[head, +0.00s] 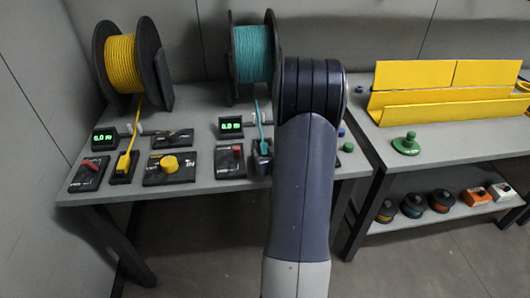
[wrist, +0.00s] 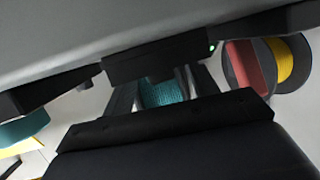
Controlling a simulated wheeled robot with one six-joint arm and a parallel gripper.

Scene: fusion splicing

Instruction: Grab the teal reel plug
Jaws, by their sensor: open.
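The teal reel plug (head: 263,146) sits in a dark holder at the front of the left table in the head view, below the teal reel (head: 253,54). A thin teal cable runs from that reel down to the plug. My arm covers the right side of this area. My gripper is hidden behind the arm in the head view. In the wrist view, dark parts of my gripper (wrist: 160,95) frame a gap, and the ridged teal reel shows through it. The gripper is open. I cannot make out the plug in the wrist view.
A yellow reel (head: 121,63) stands at the left, with its yellow plug (head: 124,163) in a holder. Red switches, a yellow knob (head: 169,164) and green displays line the table. The right table holds a yellow tray (head: 445,112) and a green knobbed piece (head: 406,145).

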